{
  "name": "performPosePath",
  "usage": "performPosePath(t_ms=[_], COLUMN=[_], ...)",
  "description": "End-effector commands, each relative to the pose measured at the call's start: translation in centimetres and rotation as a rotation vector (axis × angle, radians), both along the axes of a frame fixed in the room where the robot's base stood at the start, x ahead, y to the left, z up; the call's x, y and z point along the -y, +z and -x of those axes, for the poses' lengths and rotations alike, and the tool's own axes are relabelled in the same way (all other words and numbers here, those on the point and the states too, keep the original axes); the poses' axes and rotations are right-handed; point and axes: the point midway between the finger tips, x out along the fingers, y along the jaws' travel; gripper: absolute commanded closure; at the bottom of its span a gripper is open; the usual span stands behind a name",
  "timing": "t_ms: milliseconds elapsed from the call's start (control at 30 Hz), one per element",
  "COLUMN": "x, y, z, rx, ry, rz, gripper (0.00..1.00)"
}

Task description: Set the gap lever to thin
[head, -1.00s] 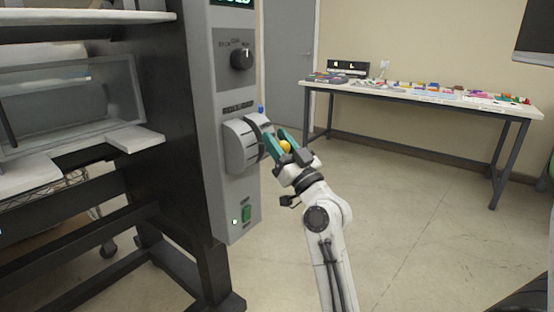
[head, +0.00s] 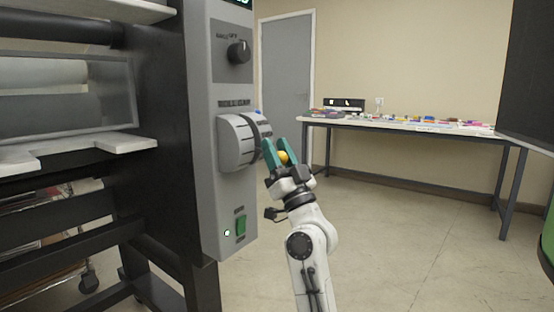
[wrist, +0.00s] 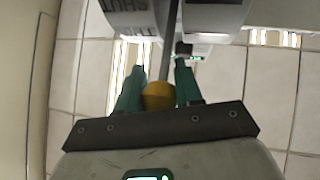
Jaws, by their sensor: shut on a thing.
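The gap lever's yellow knob (head: 283,157) sits between the teal fingers of my gripper (head: 281,155), to the right of its grey, half-round housing (head: 232,142) on the machine's column. In the wrist view, my gripper (wrist: 158,88) is shut on the yellow knob (wrist: 158,96). The thin lever shaft (wrist: 169,45) runs from the knob up into the slot between the housing's two halves. Upside-down lettering on the left half (wrist: 130,20) reads SHUT, with what looks like THIN below it. The lever's exact setting cannot be told.
The grey column (head: 205,110) carries a black knob (head: 239,52) above the housing and a green switch (head: 240,225) below it. A table (head: 400,123) with small coloured items stands at the back wall. A dark panel (head: 530,75) is at right. The floor between is clear.

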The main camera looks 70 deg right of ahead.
Motion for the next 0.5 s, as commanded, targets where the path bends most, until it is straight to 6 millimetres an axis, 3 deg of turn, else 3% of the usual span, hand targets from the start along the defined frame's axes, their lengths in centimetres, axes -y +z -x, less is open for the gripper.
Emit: performPosePath(t_ms=[467, 500], x=[0.02, 0.02], y=[-0.08, -0.08], z=[0.05, 0.05], rx=[0.007, 0.007], ry=[-0.002, -0.002], rz=[0.002, 0.002], gripper=[1.0, 0.63])
